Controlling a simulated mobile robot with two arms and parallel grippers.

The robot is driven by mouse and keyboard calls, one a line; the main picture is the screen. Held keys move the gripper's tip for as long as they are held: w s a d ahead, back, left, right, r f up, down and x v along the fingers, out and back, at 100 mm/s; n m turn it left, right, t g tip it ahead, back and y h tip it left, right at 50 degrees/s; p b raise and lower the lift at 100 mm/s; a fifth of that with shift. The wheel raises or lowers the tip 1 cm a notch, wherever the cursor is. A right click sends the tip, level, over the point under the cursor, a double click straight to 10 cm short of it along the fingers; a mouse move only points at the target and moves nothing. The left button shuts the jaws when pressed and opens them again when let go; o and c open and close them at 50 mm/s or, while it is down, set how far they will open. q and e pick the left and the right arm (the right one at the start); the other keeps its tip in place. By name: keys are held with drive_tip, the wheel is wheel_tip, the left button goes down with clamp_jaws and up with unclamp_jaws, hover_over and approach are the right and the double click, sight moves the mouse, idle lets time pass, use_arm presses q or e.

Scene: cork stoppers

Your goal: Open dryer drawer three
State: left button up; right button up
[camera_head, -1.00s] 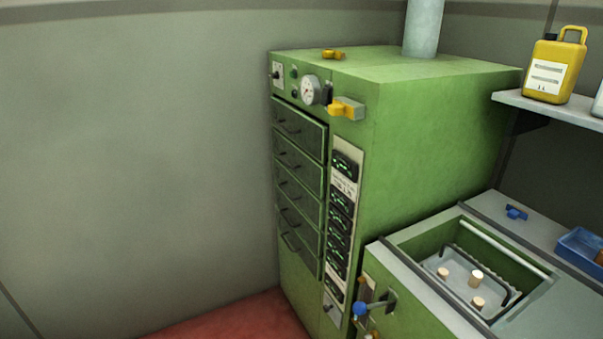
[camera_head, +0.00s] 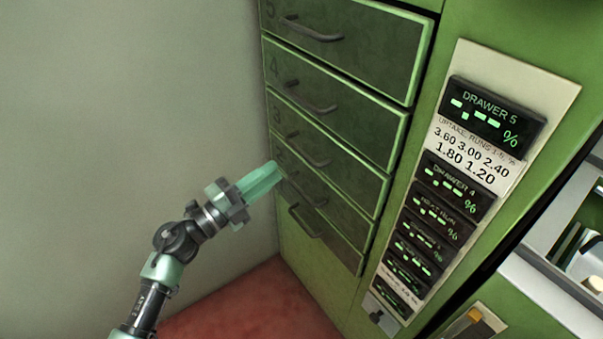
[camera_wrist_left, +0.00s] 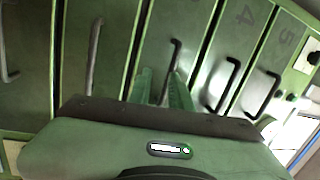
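The green dryer's front holds a stack of dark drawers, all seen shut. Drawer three (camera_head: 335,143) is the middle one, with a dark bar handle (camera_head: 309,152); its handle also shows in the left wrist view (camera_wrist_left: 175,55). My left gripper (camera_head: 280,170) is just in front of the drawers, low and left of that handle in the head view. In the left wrist view its two green fingers (camera_wrist_left: 160,84) are apart, and the handle of drawer three appears between them, nearer the right finger. I cannot tell whether they touch it. My right gripper is not in view.
Drawer four (camera_head: 335,105) and its handle sit above, drawer two's handle (camera_head: 305,192) close below. A panel of drawer displays (camera_head: 452,190) is to the right. A grey wall (camera_head: 120,120) stands at the left, and red floor (camera_head: 250,305) shows below.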

sight(301, 151)
use_arm(q)
drive_tip(key=d+r+m+g+h, duration=0.1)
drive_tip(key=d+r+m, duration=0.1)
drive_tip(key=shift+s+d+r+m, duration=0.1)
drive_tip(key=shift+d+r+m, duration=0.2)
drive_tip(key=shift+d+r, duration=0.1)
drive_tip(key=x, duration=0.6)
drive_tip(key=shift+f, duration=0.1)
drive_tip(key=shift+a, duration=0.1)
clamp_jaws()
drive_tip(key=shift+f, duration=0.1)
idle(0.8)
